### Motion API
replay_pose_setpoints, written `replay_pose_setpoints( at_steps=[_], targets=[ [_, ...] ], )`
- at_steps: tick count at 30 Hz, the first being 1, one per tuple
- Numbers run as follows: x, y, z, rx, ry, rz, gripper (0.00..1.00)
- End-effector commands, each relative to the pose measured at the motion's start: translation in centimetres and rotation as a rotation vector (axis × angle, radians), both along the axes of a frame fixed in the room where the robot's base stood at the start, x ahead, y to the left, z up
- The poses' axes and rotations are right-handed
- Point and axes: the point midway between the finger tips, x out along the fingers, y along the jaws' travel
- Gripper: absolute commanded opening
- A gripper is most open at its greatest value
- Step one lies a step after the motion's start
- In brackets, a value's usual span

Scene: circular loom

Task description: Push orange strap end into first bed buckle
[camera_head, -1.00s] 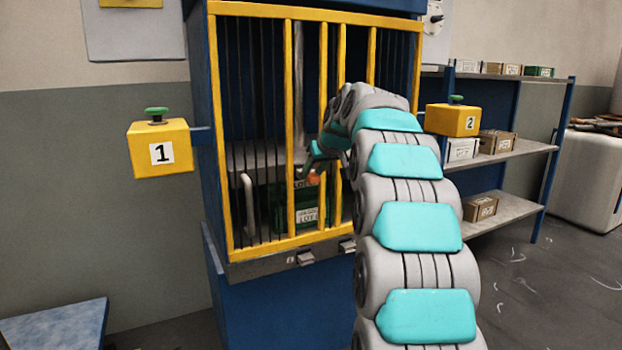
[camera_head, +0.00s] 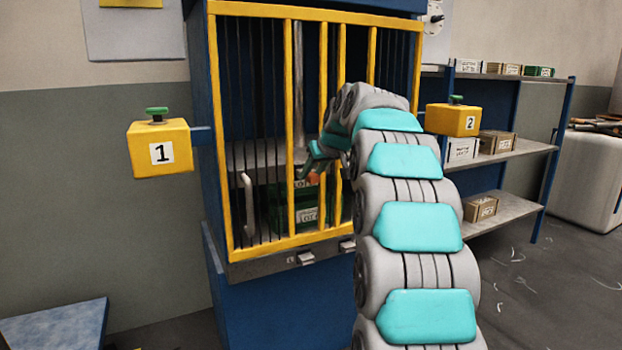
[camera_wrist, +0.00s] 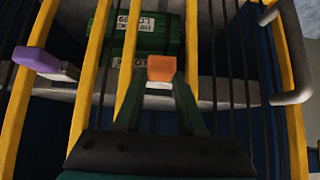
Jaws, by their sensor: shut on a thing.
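My gripper (camera_wrist: 158,92) is shut on the orange strap end (camera_wrist: 160,68), which shows between its green fingertips with a pale part below it. In the head view the orange end (camera_head: 314,178) is small, in front of the yellow bars and partly hidden by my arm. Two small grey buckle-like blocks sit on the grey rail under the bars, one at centre (camera_head: 306,258) and one to the right (camera_head: 347,245), beside my arm. The orange end is above these blocks and apart from them. I cannot tell which is the first bed buckle.
Yellow bars (camera_head: 289,130) and thin dark rods front the blue loom. Behind them is a green labelled crate (camera_head: 308,215). A pale handle (camera_head: 249,205) is at left. Button boxes 1 (camera_head: 160,150) and 2 (camera_head: 453,120) flank the frame. A purple piece (camera_wrist: 37,59) shows in the wrist view.

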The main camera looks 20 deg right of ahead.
Motion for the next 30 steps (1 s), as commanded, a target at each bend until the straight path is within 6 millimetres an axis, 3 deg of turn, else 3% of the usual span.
replay_pose_setpoints(
  at_steps=[20,30],
  targets=[
    [-1.6,-0.1,0.0,0.0,-0.001,0.0,0.0],
    [-4.6,-0.1,-0.1,0.0,0.001,0.0,0.0]
  ],
)
